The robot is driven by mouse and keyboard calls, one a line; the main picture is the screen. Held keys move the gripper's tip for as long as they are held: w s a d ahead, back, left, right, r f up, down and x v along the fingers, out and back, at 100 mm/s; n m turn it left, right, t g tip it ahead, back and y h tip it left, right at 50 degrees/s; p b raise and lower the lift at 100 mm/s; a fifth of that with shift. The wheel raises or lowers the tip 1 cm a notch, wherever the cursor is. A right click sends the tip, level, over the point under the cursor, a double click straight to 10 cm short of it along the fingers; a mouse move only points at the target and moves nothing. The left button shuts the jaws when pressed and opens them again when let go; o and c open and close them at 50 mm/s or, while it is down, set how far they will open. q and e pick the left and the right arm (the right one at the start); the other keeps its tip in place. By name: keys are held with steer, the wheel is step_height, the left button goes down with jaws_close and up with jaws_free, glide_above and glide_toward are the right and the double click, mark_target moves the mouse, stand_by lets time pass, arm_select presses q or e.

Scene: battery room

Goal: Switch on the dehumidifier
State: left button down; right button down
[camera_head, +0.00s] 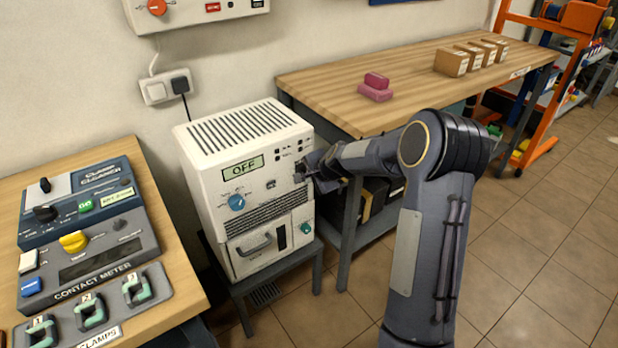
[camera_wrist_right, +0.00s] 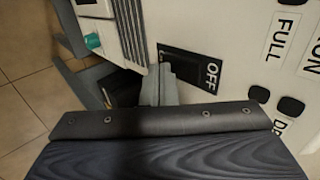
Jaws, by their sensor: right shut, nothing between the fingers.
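The dehumidifier (camera_head: 212,180) is a cream box with a slatted top, standing on a low dark stand. Its display (camera_head: 243,167) reads OFF. A blue knob (camera_head: 237,202) is on its front. My right gripper (camera_head: 301,170) is shut and empty at the upper right of the front, partly covering that area. In the right wrist view its fingertips (camera_wrist_right: 160,72) are at the black switch plate (camera_wrist_right: 200,72) marked OFF, by its edge. I cannot tell whether they touch; the fingers hide part of the switch. My left gripper is not in view.
A workbench (camera_head: 335,88) with pink blocks (camera_head: 376,87) and small cartons stands behind right. A table (camera_head: 185,275) at left holds a contact meter (camera_head: 100,255) and clamps. A wall socket (camera_head: 155,91) with a plug is above the dehumidifier. Tiled floor (camera_head: 520,250) is clear at right.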

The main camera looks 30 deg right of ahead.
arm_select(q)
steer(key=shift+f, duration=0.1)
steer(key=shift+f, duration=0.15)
arm_select(e)
steer(key=shift+w+r+t, duration=0.2)
steer(key=shift+r+t, duration=0.1)
steer(key=shift+r, duration=0.45)
arm_select(q)
steer(key=shift+b, duration=0.3)
